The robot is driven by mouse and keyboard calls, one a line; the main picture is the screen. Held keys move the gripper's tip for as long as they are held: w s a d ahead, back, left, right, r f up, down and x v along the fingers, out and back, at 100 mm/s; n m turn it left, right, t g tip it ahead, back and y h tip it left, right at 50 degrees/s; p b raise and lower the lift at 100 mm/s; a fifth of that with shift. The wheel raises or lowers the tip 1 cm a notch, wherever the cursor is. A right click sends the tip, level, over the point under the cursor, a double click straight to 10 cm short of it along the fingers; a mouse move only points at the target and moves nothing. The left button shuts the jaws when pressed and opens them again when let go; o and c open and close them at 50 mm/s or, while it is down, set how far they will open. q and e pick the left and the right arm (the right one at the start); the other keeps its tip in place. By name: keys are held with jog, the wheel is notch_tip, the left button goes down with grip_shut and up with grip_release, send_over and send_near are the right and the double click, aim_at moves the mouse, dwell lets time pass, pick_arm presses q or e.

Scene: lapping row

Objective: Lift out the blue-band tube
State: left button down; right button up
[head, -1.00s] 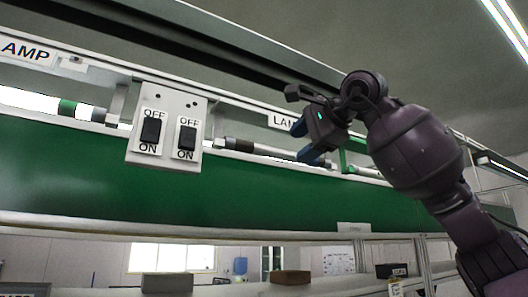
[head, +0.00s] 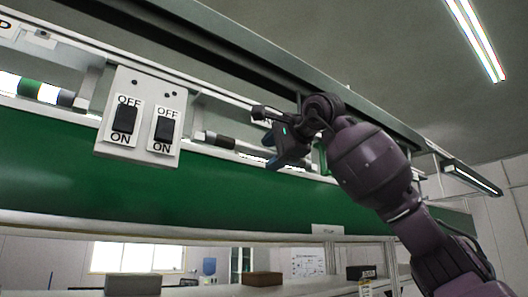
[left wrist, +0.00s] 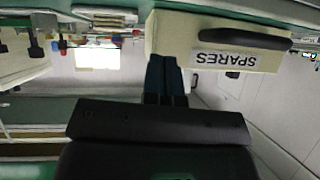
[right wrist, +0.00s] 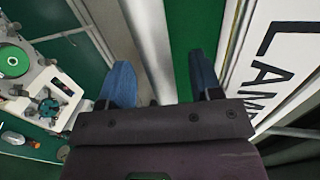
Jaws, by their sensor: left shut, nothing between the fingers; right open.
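No blue band on any tube can be made out. In the head view one unlit tube (head: 245,147) with a dark brown band lies in the fixture, running behind my right gripper. My right gripper (head: 274,161) is raised in front of the fixture, its blue fingers open. In the right wrist view, a pale grey tube (right wrist: 150,45) runs up between and beyond the open fingers (right wrist: 162,82); whether they touch it I cannot tell. My left gripper (left wrist: 166,78) is shut and empty, in the left wrist view only, in front of a cream box marked SPARES (left wrist: 215,42).
A lit tube (head: 31,88) with a green band is at the far left. A switch plate (head: 140,118) with two OFF/ON rockers juts out beside the dark-banded tube. A green panel (head: 200,190) runs below. A LAMP label (right wrist: 288,55) is close to my right gripper.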

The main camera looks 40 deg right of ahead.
aim_at(265, 158)
jog(key=x, duration=0.2)
jog(key=shift+w+f, duration=0.15)
jog(key=shift+w, duration=0.45)
pick_arm(q)
jog(key=shift+w+r, duration=0.35)
jog(key=shift+r, duration=0.05)
